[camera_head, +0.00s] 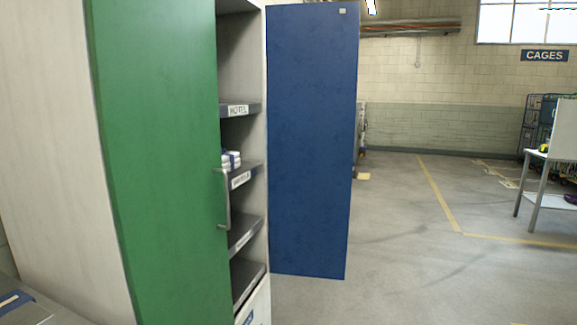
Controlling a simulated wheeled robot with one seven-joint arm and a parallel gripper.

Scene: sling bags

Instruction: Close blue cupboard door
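The blue cupboard door (309,145) stands wide open in the head view, swung out to the right of the cupboard. It has a small pale tag near its top right corner, and no handle shows on the face I see. The green door (160,150) covers the left part of the cupboard front and has a vertical metal handle (226,198) at its right edge. Between the two doors, the grey shelves (245,232) of the cupboard show. My gripper is not in view.
Small white items with a blue band (231,160) lie on a middle shelf. Open concrete floor (400,250) with yellow lines extends right of the blue door. A white table (565,135) stands at the far right. A grey surface (35,308) is at the lower left.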

